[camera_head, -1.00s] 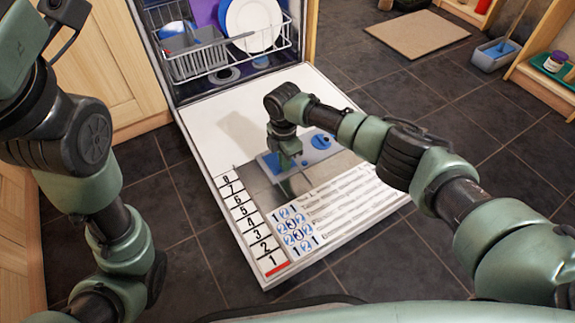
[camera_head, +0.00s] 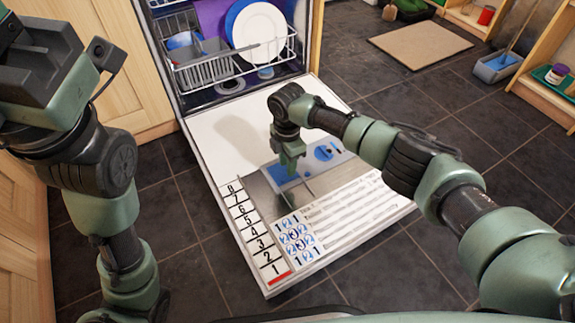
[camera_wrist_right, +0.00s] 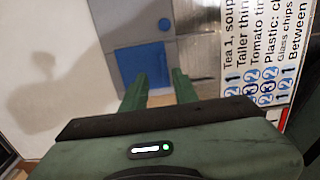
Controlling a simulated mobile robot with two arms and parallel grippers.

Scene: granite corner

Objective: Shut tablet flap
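The dishwasher door (camera_head: 215,140) lies open and flat, with a grey dispenser (camera_head: 300,178) set in it. The blue tablet flap (camera_head: 278,174) is at the dispenser's left part, partly covered by my gripper. In the right wrist view the flap (camera_wrist_right: 143,62) is a blue square that looks flat; whether it is latched I cannot tell.
A round blue cap (camera_head: 323,152) is on the dispenser's right part. The dish rack (camera_head: 205,70) with a white plate (camera_head: 258,32) stands behind the door.

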